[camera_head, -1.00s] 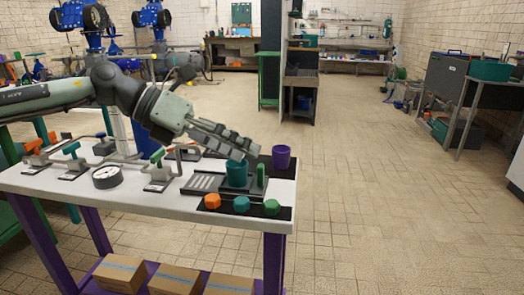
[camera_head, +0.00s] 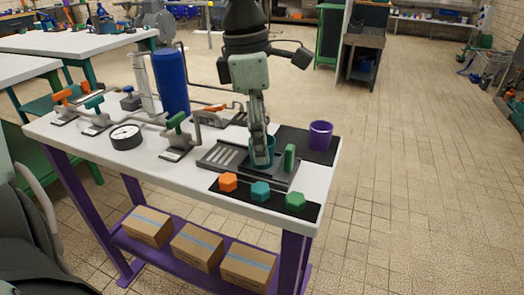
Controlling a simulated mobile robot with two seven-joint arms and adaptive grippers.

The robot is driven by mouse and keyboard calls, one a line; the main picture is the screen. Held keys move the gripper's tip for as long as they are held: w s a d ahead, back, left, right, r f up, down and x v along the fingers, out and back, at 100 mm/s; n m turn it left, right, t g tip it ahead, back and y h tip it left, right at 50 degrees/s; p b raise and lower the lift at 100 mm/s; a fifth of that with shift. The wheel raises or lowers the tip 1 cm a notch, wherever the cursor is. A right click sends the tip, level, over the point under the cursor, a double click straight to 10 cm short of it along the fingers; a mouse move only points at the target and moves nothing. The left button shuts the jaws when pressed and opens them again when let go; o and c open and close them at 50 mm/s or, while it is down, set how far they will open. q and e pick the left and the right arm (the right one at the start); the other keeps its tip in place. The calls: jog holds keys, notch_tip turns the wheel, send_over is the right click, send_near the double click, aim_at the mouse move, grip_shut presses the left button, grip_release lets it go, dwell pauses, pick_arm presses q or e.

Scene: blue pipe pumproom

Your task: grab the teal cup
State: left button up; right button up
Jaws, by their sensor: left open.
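The teal cup (camera_head: 271,150) stands upright on a dark slotted tray (camera_head: 212,157) near the right end of the white table (camera_head: 150,168). My left gripper (camera_head: 261,158) comes down from above with its fingers pointing down at the cup. The fingers are open and overlap the cup, covering much of its front. I cannot tell whether they touch it. My right gripper is not in view.
A green upright block (camera_head: 290,158) stands close to the right of the cup. A purple cup (camera_head: 320,135) stands on a dark mat behind. Orange (camera_head: 228,182), teal (camera_head: 260,191) and green (camera_head: 295,200) pieces lie in front. A blue cylinder (camera_head: 171,84) stands at left.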

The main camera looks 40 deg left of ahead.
pick_arm(q)
jog(key=shift+w+d+f, duration=0.1)
jog(key=shift+f, duration=0.4)
jog(key=c, duration=1.3)
jog(key=shift+r, duration=0.15)
